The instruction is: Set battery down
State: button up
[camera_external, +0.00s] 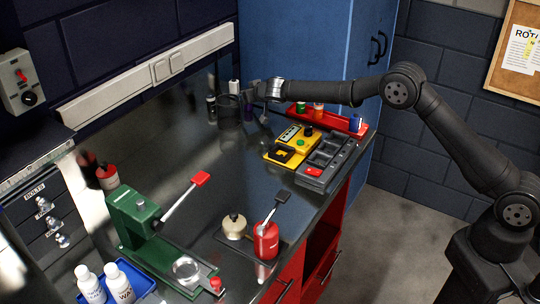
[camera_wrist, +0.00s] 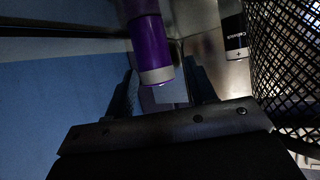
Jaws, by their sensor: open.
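A purple battery (camera_wrist: 150,42) with a pale grey end shows at the top centre of the wrist view. In the external view the purple battery (camera_external: 249,113) stands at the far end of the bench, partly dark against it. My gripper (camera_wrist: 161,72) is open, its two fingers on either side of the battery's grey end in the picture; I cannot tell whether either touches it. In the external view my gripper (camera_external: 256,92) is low at the far end of the bench, beside the mesh cup (camera_external: 228,107).
The mesh cup (camera_wrist: 290,65) is close on the right in the wrist view, with a labelled battery (camera_wrist: 235,38) beside it. A yellow tester (camera_external: 292,145), a grey tray (camera_external: 328,160) and a red bin (camera_external: 327,117) lie nearby. The central bench is clear.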

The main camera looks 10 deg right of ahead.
jog(key=v, duration=1)
jog(key=shift+s+d+r, duration=0.15)
jog(key=shift+s, duration=0.1)
jog(key=x, duration=1.2)
dwell(0.5)
